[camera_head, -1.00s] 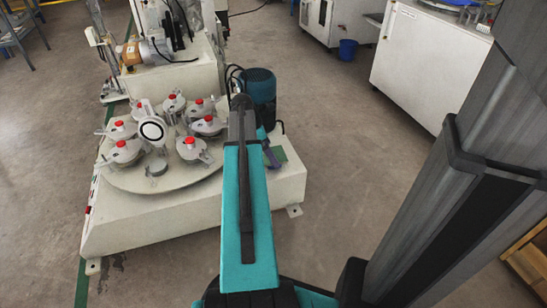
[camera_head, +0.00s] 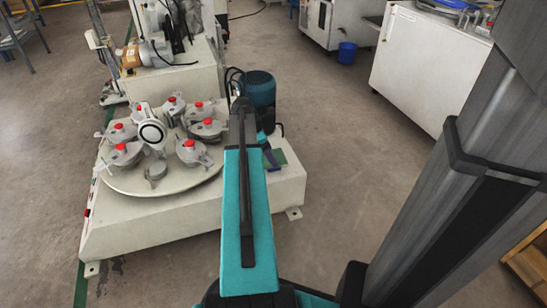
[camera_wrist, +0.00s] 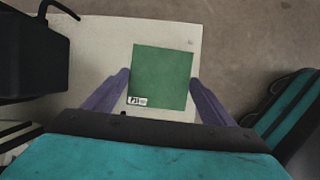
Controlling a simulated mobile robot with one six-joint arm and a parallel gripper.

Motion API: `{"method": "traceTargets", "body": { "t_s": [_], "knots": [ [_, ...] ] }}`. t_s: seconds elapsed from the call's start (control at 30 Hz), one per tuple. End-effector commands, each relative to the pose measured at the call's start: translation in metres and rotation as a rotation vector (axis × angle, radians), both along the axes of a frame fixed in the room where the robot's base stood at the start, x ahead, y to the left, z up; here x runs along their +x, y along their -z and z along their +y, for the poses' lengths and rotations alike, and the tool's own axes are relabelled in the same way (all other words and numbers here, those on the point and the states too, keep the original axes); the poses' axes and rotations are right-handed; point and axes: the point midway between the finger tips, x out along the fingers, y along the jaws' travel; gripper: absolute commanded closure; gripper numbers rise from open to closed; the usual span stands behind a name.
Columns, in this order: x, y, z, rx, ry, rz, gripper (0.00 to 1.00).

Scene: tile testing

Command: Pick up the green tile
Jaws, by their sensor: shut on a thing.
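The green tile (camera_wrist: 160,76) is a flat square with a small white label marked "P31" at its lower left corner in the wrist view. My gripper (camera_wrist: 160,85) has its two purple fingers at the tile's left and right edges, shut on it. In the head view the tile (camera_head: 277,158) shows as a small green patch just right of my arm, with a purple finger beside it. My arm hides part of the gripper there. I cannot tell how far the tile is above the white machine top.
The white machine base (camera_head: 150,229) carries a round plate with several red-capped grey fixtures (camera_head: 190,150). A dark teal motor (camera_head: 258,88) stands behind my gripper. A white cabinet (camera_head: 425,65) and a blue bucket (camera_head: 347,51) stand farther back.

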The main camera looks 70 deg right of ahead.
Motion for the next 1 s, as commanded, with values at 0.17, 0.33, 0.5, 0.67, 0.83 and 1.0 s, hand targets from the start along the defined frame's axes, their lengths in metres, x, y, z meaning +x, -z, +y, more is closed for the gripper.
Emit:
{"method": "traceTargets", "body": {
  "t_s": [0.17,0.33,0.5,0.67,0.83,1.0],
  "knots": [
    [0.000,0.000,0.000,-0.001,0.000,-0.001,0.49],
    [0.001,-0.004,0.000,0.000,-0.001,0.000,0.49],
    [0.001,-0.014,0.000,0.000,-0.001,0.000,0.49],
    [0.001,-0.030,0.000,-0.001,-0.002,-0.001,0.49],
    [0.015,-0.040,0.008,0.001,-0.005,0.001,0.49],
    [0.044,-0.044,0.025,0.001,-0.006,0.001,0.49]
  ]
}}
